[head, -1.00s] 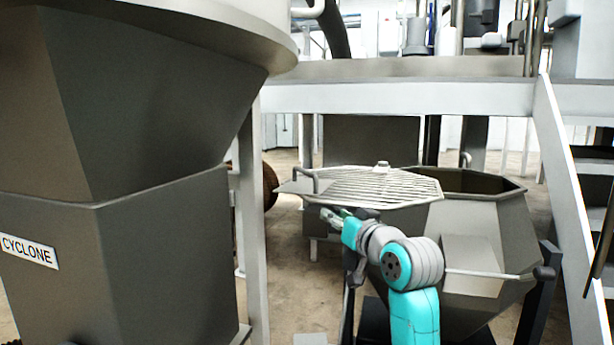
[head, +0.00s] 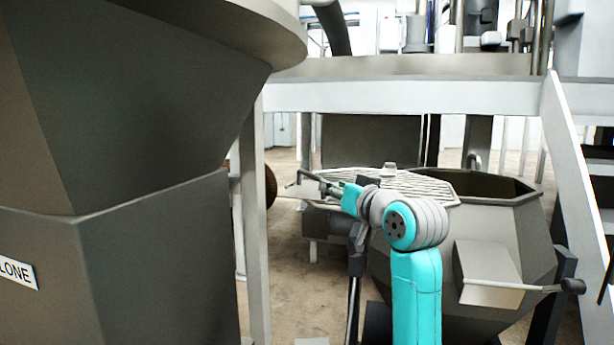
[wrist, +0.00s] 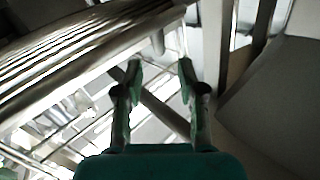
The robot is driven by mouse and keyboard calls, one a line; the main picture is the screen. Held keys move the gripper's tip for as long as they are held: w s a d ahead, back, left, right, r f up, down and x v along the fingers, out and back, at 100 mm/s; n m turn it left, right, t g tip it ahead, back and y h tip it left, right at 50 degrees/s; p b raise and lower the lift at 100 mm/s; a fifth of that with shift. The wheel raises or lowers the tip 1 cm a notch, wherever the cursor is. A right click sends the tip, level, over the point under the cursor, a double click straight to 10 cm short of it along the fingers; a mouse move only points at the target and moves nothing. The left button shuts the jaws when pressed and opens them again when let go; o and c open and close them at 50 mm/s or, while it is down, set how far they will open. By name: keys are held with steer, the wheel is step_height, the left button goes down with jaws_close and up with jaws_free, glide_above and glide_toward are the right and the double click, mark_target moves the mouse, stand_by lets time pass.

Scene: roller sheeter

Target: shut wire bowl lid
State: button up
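The wire bowl lid (head: 385,182) is a flat slatted grate with a pale rim. It lies to the left over part of the octagonal grey bowl (head: 490,225), leaving the bowl's right side uncovered. A bent bar handle (head: 308,176) stands at the lid's left end. My gripper (head: 328,188) is close to this handle, at the lid's near left edge. In the wrist view my gripper (wrist: 160,68) has its two green fingers apart, with the lid's slats (wrist: 75,55) at upper left. Whether the fingers touch the handle I cannot tell.
The dark cyclone hopper (head: 150,240) fills the left side, with a pale post (head: 252,220) beside it. A white platform beam (head: 400,97) runs behind, and a sloping white rail (head: 575,190) stands at right. A lever bar (head: 510,286) sticks out at the bowl's front.

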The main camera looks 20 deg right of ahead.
mark_target(313, 177)
steer(key=w, duration=0.4)
steer(key=w+a, duration=0.1)
steer(key=w, duration=0.6)
steer(key=shift+w+a, duration=0.25)
steer(key=shift+w, duration=0.05)
jaws_close()
